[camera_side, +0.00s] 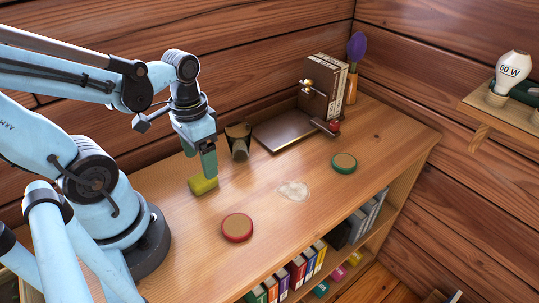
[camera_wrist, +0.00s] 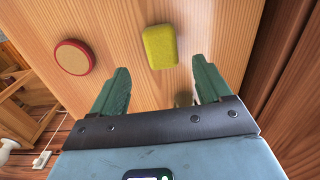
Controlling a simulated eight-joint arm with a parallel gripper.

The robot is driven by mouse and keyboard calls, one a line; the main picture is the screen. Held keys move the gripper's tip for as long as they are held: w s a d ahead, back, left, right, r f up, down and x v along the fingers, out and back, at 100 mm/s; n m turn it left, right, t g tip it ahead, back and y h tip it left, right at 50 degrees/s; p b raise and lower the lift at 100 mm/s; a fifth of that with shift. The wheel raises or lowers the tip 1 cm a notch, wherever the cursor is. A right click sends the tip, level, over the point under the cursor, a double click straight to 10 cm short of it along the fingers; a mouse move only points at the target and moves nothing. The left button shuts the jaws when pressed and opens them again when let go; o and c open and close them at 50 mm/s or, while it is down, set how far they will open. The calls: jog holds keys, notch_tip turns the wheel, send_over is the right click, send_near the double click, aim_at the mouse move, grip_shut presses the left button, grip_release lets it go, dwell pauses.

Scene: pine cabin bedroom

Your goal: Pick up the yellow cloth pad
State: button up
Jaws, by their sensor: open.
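The yellow cloth pad (camera_side: 203,185) lies on the wooden top of the low shelf unit, close to my arm's base. It also shows in the wrist view (camera_wrist: 160,46) as a rounded yellow block beyond the fingertips. My gripper (camera_side: 208,168) points down just above the pad in the side view. In the wrist view its two green fingers (camera_wrist: 160,82) are spread apart with nothing between them. The side view does not make clear how much height separates the fingertips from the pad.
A red-rimmed disc (camera_side: 237,228), a green-rimmed disc (camera_side: 344,163) and a pale flat patch (camera_side: 294,190) lie on the top. A dark cup (camera_side: 239,141) stands behind the gripper, near a metal bookend (camera_side: 285,130) with books.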

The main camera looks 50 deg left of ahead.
aim_at(202, 178)
jog(key=shift+s+a+f, duration=0.1)
jog(key=shift+f, duration=1.45)
jog(key=shift+s+a+f, duration=0.1)
jog(key=shift+f, duration=1.4)
jog(key=shift+c, duration=0.4)
jog(key=c, duration=1)
